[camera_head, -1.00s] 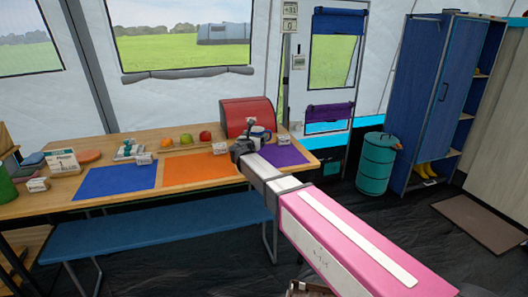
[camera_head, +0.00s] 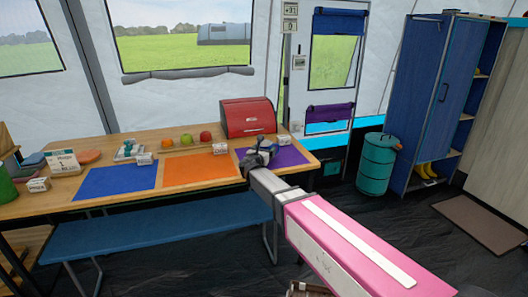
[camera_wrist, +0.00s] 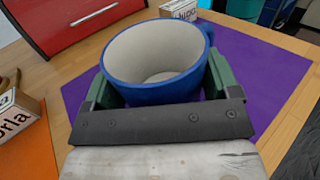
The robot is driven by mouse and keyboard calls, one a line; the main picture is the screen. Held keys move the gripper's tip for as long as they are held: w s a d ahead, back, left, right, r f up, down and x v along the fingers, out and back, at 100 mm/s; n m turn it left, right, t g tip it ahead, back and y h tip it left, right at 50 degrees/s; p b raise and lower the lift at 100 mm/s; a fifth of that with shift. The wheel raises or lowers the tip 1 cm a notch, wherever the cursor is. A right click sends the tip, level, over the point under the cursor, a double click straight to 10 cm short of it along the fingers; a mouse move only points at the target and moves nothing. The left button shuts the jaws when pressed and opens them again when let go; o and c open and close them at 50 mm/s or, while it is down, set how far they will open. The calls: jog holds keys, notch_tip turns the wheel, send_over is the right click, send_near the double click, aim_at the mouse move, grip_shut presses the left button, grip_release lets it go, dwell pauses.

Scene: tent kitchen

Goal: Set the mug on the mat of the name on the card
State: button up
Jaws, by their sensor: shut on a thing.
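My gripper (camera_head: 258,158) is shut on the blue mug (camera_wrist: 150,92), which is upright with a cream inside. In the wrist view my gripper (camera_wrist: 160,88) has a green finger on each side of the mug. The mug is over the purple mat (camera_wrist: 255,60); I cannot tell whether it touches it. The purple mat (camera_head: 290,156) is rightmost on the table, beside the orange mat (camera_head: 195,170) and the blue mat (camera_head: 112,182). A white card (camera_head: 63,163) stands at the table's left; its writing is too small to read.
Small name blocks stand behind the mats; one block (camera_wrist: 18,118) reads partly "orla", another (camera_wrist: 180,9) is unclear. A red bread box (camera_head: 248,117) stands at the back. Fruit (camera_head: 186,139) lies behind the orange mat. A blue bench (camera_head: 160,225) runs along the front.

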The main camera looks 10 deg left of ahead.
jog(key=o, duration=0.9)
jog(key=shift+f, duration=0.1)
jog(key=shift+o, duration=0.2)
jog(key=shift+s, duration=0.3)
jog(key=s, duration=0.3)
jog(key=s+a, duration=0.1)
jog(key=s, duration=0.7)
jog(key=shift+s+a, duration=0.15)
jog(key=shift+a, duration=0.05)
